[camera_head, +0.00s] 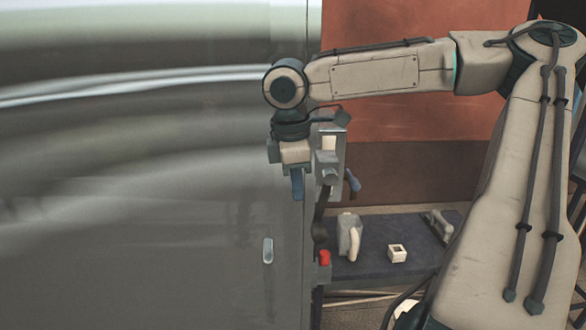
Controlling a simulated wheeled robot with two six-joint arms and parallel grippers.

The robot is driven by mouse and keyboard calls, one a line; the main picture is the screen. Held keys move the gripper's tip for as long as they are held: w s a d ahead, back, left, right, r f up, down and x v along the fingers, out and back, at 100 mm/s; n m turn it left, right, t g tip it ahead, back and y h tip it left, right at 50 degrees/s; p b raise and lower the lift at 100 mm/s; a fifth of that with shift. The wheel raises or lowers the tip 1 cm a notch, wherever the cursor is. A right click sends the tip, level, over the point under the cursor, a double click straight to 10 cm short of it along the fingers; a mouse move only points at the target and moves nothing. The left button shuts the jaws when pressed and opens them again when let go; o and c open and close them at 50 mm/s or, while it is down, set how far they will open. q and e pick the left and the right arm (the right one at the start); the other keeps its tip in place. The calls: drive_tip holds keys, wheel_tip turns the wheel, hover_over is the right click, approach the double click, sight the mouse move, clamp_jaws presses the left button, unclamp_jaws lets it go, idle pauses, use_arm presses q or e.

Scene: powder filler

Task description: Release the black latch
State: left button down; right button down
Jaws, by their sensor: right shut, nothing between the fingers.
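My right gripper (297,186) points down in front of the right edge of the large grey metal cabinet (150,220). Its fingers are together with nothing held. A grey metal bracket (328,170) sits just right of the gripper at the cabinet's edge. A dark, narrow part (320,228) hangs below the bracket, to the right of and below the fingertips; it may be the black latch, but it is too small to be sure. I cannot tell whether the gripper touches the bracket. My left gripper is not in view.
A small red knob (324,257) is low on the cabinet's edge. A light oval handle (268,250) is on its front. A dark shelf (375,262) at right holds a pale jug-like object (349,237) and a small white square piece (397,253). A reddish-brown wall stands behind.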

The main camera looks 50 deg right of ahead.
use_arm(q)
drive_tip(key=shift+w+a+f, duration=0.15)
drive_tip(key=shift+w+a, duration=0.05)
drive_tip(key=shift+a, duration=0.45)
use_arm(e)
drive_tip(key=shift+w+a+r, duration=0.1)
drive_tip(key=shift+a+r, duration=0.15)
drive_tip(key=shift+r, duration=0.7)
drive_tip(key=shift+w+a+r, duration=0.1)
drive_tip(key=shift+a+r, duration=0.1)
drive_tip(key=shift+r, duration=0.7)
